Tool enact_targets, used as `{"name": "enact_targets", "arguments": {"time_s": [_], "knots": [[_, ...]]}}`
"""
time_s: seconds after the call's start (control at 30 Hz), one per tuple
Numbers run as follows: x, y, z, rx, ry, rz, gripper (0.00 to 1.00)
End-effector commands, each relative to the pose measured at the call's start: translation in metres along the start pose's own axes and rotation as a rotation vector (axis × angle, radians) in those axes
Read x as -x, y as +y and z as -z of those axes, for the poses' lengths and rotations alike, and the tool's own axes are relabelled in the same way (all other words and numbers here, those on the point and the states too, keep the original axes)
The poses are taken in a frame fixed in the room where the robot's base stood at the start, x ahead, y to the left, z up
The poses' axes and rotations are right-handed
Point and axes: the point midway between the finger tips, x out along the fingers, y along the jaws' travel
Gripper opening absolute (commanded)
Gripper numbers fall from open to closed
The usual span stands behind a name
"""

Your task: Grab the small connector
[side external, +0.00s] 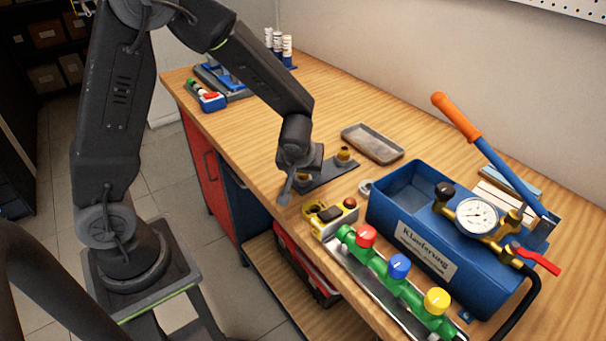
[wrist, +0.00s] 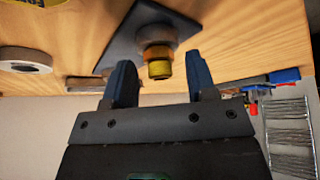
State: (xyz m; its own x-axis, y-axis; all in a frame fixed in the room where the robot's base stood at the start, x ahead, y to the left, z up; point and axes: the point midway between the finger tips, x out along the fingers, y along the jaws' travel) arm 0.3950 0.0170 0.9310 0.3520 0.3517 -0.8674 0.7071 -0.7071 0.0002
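Two brass connectors stand on a dark plate (side external: 328,177) in the side view. One connector (side external: 343,155) is at the plate's far end. The other connector (side external: 304,178) is at the near end, partly hidden by my gripper (side external: 287,191). In the wrist view my gripper (wrist: 163,77) is open and empty, its two blue-grey fingers apart. A brass connector (wrist: 159,69) shows in the gap between the fingers, on the dark plate (wrist: 122,42). I cannot tell whether it lies between the fingertips or beyond them, and no finger visibly touches it.
A grey tray (side external: 373,144) lies behind the plate. A blue pump box (side external: 425,236) with gauge and orange-handled lever stands to the right. A yellow tool (side external: 330,214) and a green manifold (side external: 395,282) with coloured knobs are in front. A white tape roll (wrist: 25,62) lies nearby.

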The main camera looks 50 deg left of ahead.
Motion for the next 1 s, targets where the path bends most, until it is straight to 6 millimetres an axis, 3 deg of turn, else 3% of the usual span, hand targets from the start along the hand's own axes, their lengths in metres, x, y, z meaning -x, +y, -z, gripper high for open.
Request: {"name": "enact_targets", "arguments": {"time_s": [0.07, 0.47, 0.77, 1.0], "knots": [[0.0, 0.0, 0.0, 0.0, 0.0, 0.0, 0.44], [0.001, 0.0, 0.0, 0.0, 0.0, 0.0, 0.06], [0.002, 0.0, 0.001, 0.001, 0.001, 0.0, 0.05], [0.021, 0.0, 0.012, 0.004, 0.003, -0.003, 0.05]]}}
